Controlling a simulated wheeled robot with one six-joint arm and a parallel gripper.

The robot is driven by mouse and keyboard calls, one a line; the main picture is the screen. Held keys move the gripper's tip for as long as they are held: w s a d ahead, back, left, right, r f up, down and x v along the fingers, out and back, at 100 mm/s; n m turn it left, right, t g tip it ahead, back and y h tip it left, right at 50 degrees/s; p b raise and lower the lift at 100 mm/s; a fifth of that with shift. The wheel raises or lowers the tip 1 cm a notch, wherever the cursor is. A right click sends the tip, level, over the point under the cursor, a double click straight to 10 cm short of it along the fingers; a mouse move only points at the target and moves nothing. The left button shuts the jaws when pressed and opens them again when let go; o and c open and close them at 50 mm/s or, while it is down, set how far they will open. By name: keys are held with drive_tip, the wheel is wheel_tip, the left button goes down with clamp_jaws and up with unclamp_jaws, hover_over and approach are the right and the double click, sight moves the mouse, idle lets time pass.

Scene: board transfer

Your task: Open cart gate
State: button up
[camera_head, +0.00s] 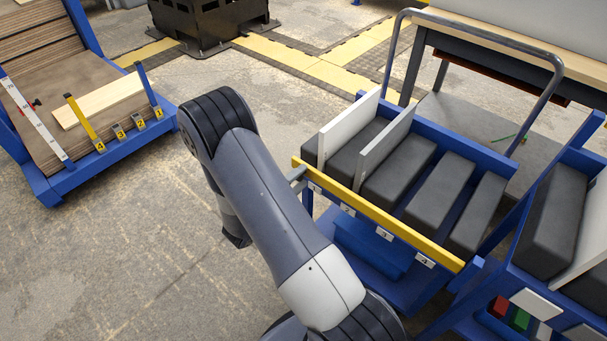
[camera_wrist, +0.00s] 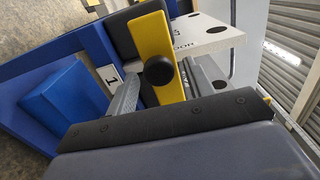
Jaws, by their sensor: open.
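The blue cart (camera_head: 395,282) stands at centre right, with dark padded slots and numbered plates along its front. Its gate is a yellow bar (camera_head: 380,213) lying across the slot fronts. In the wrist view, the yellow bar (camera_wrist: 152,42) carries a round black knob (camera_wrist: 159,71) near its end. My gripper (camera_wrist: 156,88) is open, with one grey finger on each side of the bar's end, by the knob. I cannot tell whether either finger touches it. In the head view, my gripper (camera_head: 298,178) is at the bar's left end, mostly hidden by my arm.
Two upright boards, one white (camera_head: 347,127) and one grey (camera_head: 384,147), stand in the cart. A curved metal handle (camera_head: 478,32) rises behind it. A second blue rack (camera_head: 519,275) stands close at right. A pallet with boards (camera_head: 60,185) is at left; floor between is clear.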

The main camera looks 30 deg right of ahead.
drive_tip(key=shift+w+d, duration=0.55)
drive_tip(key=shift+w, duration=0.05)
drive_tip(key=shift+w+d, duration=0.3)
drive_tip(key=shift+d, duration=0.3)
clamp_jaws()
